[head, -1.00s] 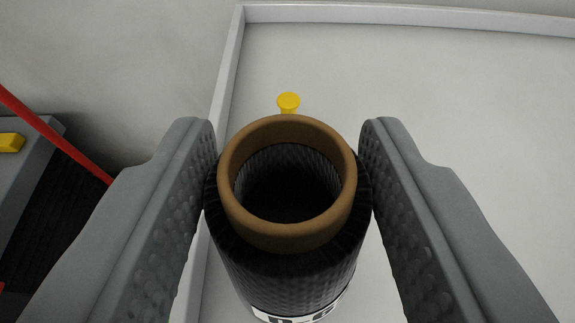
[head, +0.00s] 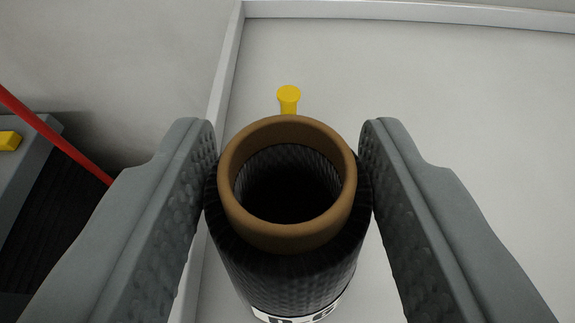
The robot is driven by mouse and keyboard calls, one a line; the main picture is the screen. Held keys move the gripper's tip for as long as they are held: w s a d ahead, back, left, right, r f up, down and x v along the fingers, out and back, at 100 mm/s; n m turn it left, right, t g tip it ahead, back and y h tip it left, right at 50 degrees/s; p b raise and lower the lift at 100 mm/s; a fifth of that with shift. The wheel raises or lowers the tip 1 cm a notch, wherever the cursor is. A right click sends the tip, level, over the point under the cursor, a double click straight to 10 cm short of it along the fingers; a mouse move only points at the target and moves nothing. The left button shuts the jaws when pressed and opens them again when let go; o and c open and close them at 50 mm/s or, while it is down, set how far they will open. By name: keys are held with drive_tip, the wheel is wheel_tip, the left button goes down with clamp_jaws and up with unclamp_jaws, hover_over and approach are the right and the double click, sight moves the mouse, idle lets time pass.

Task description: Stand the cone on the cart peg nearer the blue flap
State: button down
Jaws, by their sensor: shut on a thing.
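My gripper (head: 288,165) is shut on the cone (head: 290,270), one finger on each side. The cone is dark and textured, with an open brown tube rim at the top and a white label with dark lettering low on its side. A yellow peg (head: 289,97) with a round, flat top stands on the pale cart (head: 440,100), just beyond the cone's rim. The cone hides the peg's lower part, and the cone's lower end is out of frame. The blue flap is not in view.
A raised pale rim (head: 226,80) runs along the cart's left and far edges. At the left, beyond the rim, stand a dark grey machine (head: 28,165) with a yellow block (head: 9,141) and a slanting red bar (head: 60,138). The cart surface to the right is clear.

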drive_tip(key=shift+f, duration=0.15)
drive_tip(key=c, duration=0.7)
unclamp_jaws()
drive_tip(key=shift+o, duration=0.2)
